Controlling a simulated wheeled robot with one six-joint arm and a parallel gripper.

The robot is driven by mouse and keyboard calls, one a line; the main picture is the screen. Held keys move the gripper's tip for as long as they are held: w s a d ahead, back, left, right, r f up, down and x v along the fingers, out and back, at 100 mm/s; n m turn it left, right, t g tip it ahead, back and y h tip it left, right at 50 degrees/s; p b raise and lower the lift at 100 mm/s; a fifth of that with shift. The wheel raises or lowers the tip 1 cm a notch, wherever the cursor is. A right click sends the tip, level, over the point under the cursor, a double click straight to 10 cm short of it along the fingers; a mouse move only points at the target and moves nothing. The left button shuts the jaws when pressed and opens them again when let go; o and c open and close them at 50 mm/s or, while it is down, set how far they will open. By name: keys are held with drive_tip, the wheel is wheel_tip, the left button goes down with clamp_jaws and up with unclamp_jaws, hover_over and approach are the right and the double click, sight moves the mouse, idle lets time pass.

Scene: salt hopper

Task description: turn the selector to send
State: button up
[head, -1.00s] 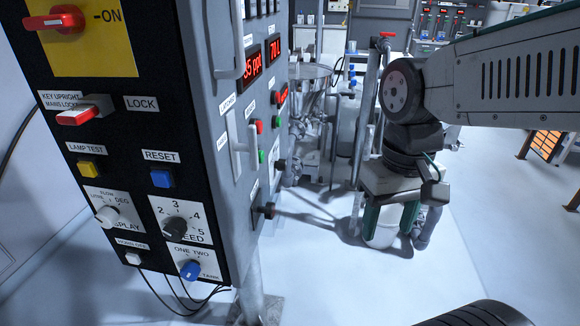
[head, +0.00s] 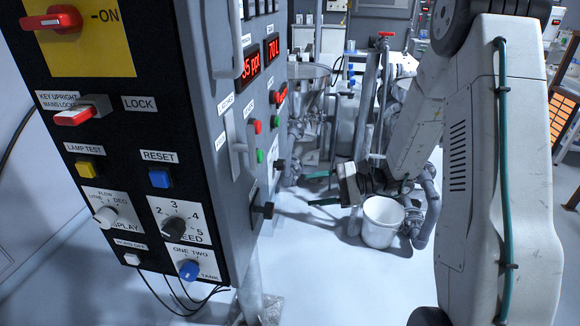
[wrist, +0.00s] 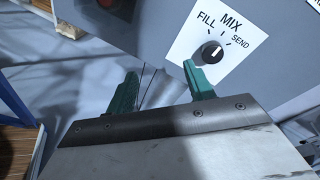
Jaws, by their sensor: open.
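The selector (wrist: 212,52) is a round black knob with a white line, on a white plate marked FILL, MIX and SEND in the wrist view. Its line slants up and right, seemingly toward MIX; the exact setting is hard to tell. My gripper (wrist: 160,73) is open and empty, its green fingers apart. The right finger's tip is just left of and below the knob in the picture, and contact cannot be judged. In the head view my gripper (head: 314,188) points left toward the grey cabinet side, with a gap to it. The selector's lettering is not readable there.
The cabinet (head: 212,150) fills the left, with several switches and knobs on its front. Black knobs (head: 263,210) stick out of its right side. A white bucket (head: 382,221) stands on the floor below my arm, near pipes and a hopper (head: 308,72). Floor in front is clear.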

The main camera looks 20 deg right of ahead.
sight(281, 165)
drive_tip(key=w+d+r+m+t, duration=0.1)
drive_tip(key=w+d+r+t, duration=0.1)
drive_tip(key=w+t, duration=0.25)
drive_tip(key=x, duration=0.8)
drive_tip(key=shift+w+d, duration=0.25)
drive_tip(key=shift+w, duration=0.1)
drive_tip(key=c, duration=1)
